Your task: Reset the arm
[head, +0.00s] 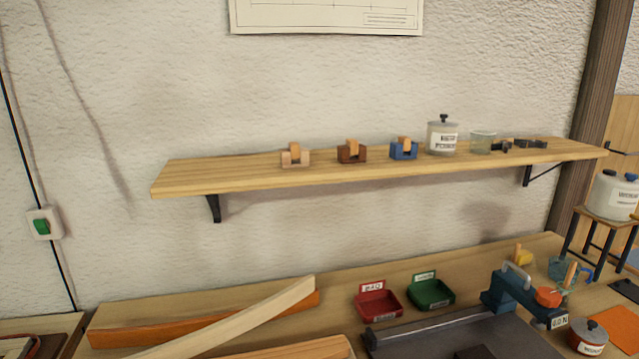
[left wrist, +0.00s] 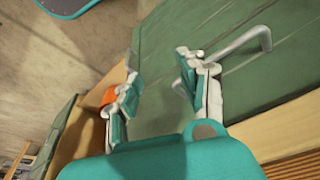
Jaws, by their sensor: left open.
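My left gripper (left wrist: 157,68) shows in the left wrist view with its two fingers spread apart and nothing between them. Behind the fingers is a green panelled surface (left wrist: 225,95) with a grey bent metal handle (left wrist: 240,42). The handle passes near the right finger; I cannot tell whether they touch. An orange thing (left wrist: 108,97) shows partly behind the left finger. Neither of my arms shows in the head view, and my right gripper is in no view.
In the head view, a wall shelf (head: 230,176) carries small wooden blocks, a lidded jar (head: 442,137) and a glass (head: 482,142). Below, the bench (head: 350,268) holds bent laths (head: 235,320), a red tray (head: 379,303), a green tray (head: 431,292) and a blue clamp-like tool (head: 510,290).

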